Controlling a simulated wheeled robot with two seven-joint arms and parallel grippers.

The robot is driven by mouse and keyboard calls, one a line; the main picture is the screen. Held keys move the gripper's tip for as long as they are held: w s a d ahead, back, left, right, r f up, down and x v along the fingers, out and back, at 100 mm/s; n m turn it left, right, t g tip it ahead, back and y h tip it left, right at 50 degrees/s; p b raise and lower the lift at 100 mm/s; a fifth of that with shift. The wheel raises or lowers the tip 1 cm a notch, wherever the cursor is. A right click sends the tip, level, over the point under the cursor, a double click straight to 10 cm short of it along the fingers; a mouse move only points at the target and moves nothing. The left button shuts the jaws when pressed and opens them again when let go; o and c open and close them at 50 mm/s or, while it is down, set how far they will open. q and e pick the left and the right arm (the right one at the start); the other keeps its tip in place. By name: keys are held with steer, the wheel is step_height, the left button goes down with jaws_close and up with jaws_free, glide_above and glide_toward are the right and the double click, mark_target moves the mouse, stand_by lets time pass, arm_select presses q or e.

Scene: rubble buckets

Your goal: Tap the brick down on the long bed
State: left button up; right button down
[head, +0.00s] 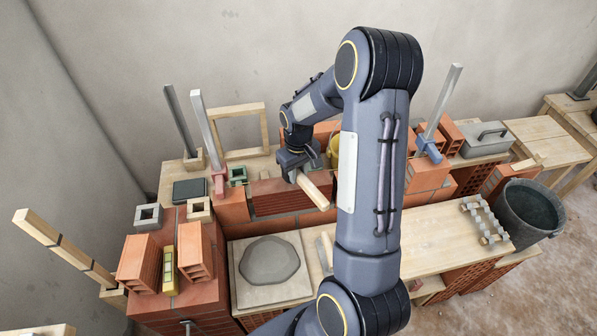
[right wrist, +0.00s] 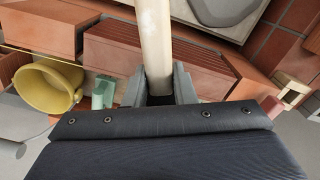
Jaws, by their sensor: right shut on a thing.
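My right gripper (head: 300,163) is shut on a pale wooden handle (head: 313,191), which slants down in front of the brick wall. In the right wrist view the same handle (right wrist: 154,40) stands between the fingers (right wrist: 157,88) and runs out of the top of the picture, so its far end is hidden there. A red ribbed brick (head: 277,198) lies on the long low brick course (head: 285,226), behind and left of the handle. I cannot tell whether the handle touches it. My arm hides the course's middle. My left gripper is not in view.
A board with grey mortar (head: 269,261) lies on the wooden bench (head: 443,233) in front. A yellow bucket (right wrist: 47,88) stands behind the wall. Upright metal bars rise at left (head: 200,125) and right (head: 443,98). A dark bucket (head: 530,210) stands at far right.

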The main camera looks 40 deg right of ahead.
step_height(320, 180, down, 3)
steer(key=shift+r+b, duration=0.15)
steer(key=shift+b, duration=0.8)
steer(key=shift+r+p, duration=1.15)
steer(key=shift+r, duration=0.4)
steer(key=shift+f, duration=0.1)
step_height(320, 180, down, 3)
steer(key=b, duration=0.3)
steer(key=shift+f, duration=0.15)
steer(key=shift+r+p, duration=1.15)
steer(key=shift+r, duration=0.45)
steer(key=shift+f, duration=0.2)
